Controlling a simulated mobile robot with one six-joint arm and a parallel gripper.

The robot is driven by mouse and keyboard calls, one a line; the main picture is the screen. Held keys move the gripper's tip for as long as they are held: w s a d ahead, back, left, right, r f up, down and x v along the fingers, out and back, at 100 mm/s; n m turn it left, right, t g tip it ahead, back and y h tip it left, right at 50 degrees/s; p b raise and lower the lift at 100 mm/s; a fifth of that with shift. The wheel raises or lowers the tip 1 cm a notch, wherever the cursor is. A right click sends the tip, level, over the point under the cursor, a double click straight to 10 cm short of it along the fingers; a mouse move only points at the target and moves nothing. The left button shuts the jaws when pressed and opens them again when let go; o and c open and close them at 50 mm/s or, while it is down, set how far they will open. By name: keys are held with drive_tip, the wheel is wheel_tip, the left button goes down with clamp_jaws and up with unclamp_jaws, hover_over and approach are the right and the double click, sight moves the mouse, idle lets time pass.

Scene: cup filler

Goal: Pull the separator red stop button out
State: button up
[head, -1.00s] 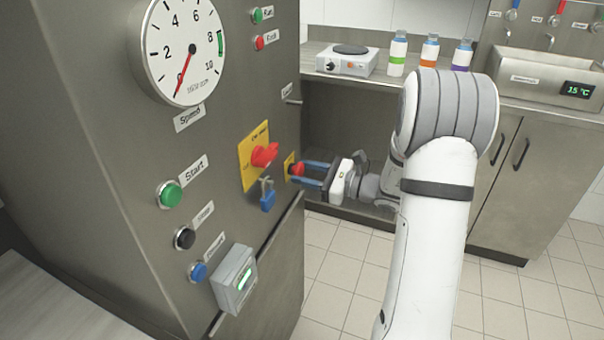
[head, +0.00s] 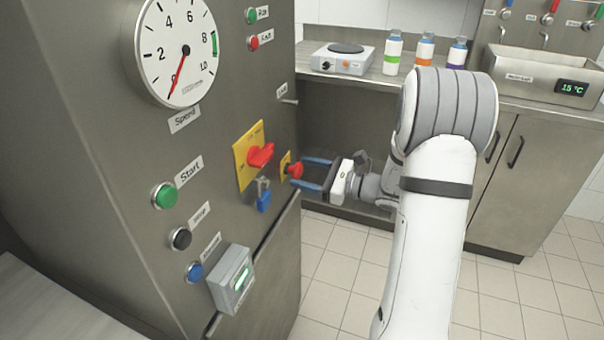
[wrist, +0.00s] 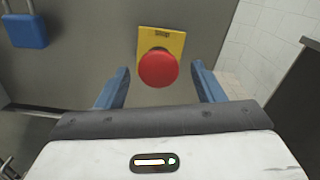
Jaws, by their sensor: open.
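The red stop button (head: 294,170) is a mushroom head on a small yellow plate on the grey machine front, near its right edge. In the wrist view the red button (wrist: 158,68) sits in front of its yellow plate (wrist: 150,40) marked "Stop". My gripper (head: 311,174) is open, with blue fingers pointing at the machine. In the wrist view my gripper's fingertips (wrist: 158,80) stand left and right of the button, spread wide, with a gap on each side. The button lies between them, slightly beyond the tips, and nothing is held.
A red rotary switch (head: 260,155) on a yellow plate is left of the stop button, with a blue padlock (head: 264,200) below it. Behind my arm is a counter with a hot plate (head: 344,58) and bottles.

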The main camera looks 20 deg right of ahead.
drive_tip(key=v, duration=0.7)
drive_tip(key=shift+s+d+p, duration=0.25)
drive_tip(key=shift+p, duration=0.05)
drive_tip(key=s+a+r+n+g+h+p, duration=0.4)
drive_tip(key=s+a+r+n+g+p, duration=0.35)
drive_tip(key=s+a+n+g, duration=0.4)
drive_tip(key=s+d+r+n+t+h+p, duration=0.2)
drive_tip(key=s+r+n+t+h+p, duration=0.1)
drive_tip(key=s+r+n+h+p, duration=0.4)
drive_tip(key=s+r+n+h, duration=0.2)
drive_tip(key=s+n+h, duration=0.1)
drive_tip(key=s+n, duration=0.1)
drive_tip(key=shift+h+p, duration=0.3)
drive_tip(key=shift+p, duration=0.05)
